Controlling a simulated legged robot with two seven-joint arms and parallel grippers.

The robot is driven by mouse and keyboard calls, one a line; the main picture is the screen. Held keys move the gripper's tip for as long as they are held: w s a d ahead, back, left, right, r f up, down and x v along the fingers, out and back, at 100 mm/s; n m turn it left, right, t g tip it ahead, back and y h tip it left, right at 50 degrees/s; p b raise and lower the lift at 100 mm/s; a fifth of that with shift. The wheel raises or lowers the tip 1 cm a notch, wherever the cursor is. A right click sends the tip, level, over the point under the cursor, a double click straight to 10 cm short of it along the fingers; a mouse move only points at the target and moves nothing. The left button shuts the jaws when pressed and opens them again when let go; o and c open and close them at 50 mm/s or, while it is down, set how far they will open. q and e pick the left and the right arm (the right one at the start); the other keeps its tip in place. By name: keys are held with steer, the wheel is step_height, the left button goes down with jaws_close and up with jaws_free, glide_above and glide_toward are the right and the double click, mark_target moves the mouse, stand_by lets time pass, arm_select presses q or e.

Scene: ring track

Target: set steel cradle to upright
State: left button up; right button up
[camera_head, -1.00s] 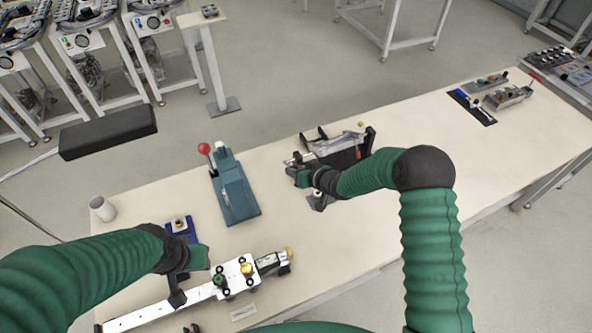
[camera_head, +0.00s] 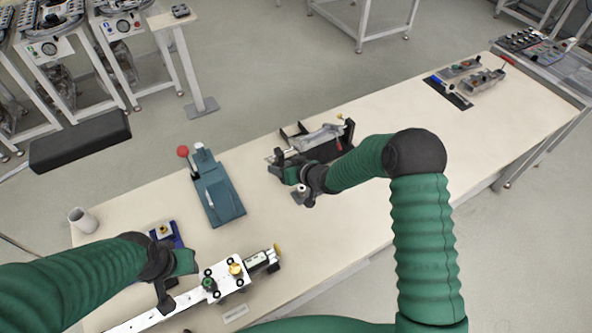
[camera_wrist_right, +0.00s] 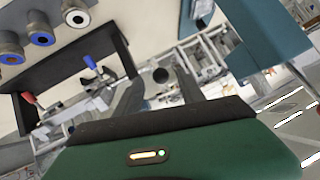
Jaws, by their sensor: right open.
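The steel cradle (camera_head: 322,135) appears as a silver, long part lying in a dark holder at the back edge of the table, left of the bent right arm. Its exact tilt is hard to tell. My right gripper (camera_head: 284,174) is open at the near left side of this holder, and the arm hides part of it. In the right wrist view, its two dark fingers (camera_wrist_right: 158,88) are apart with grey metal parts beyond them. My left gripper (camera_head: 174,282) hangs over a white rail (camera_head: 145,317) at the front left; its jaw opening is unclear.
A teal press (camera_head: 217,190) with a red knob stands left of the holder. A blue block (camera_head: 178,232) and a white cup (camera_head: 82,220) are further left. A dark tray (camera_head: 449,92) with tools lies far right. The table between is clear.

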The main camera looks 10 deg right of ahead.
steer(key=v, duration=1.4)
steer(key=shift+d, duration=0.2)
steer(key=shift+s, duration=0.1)
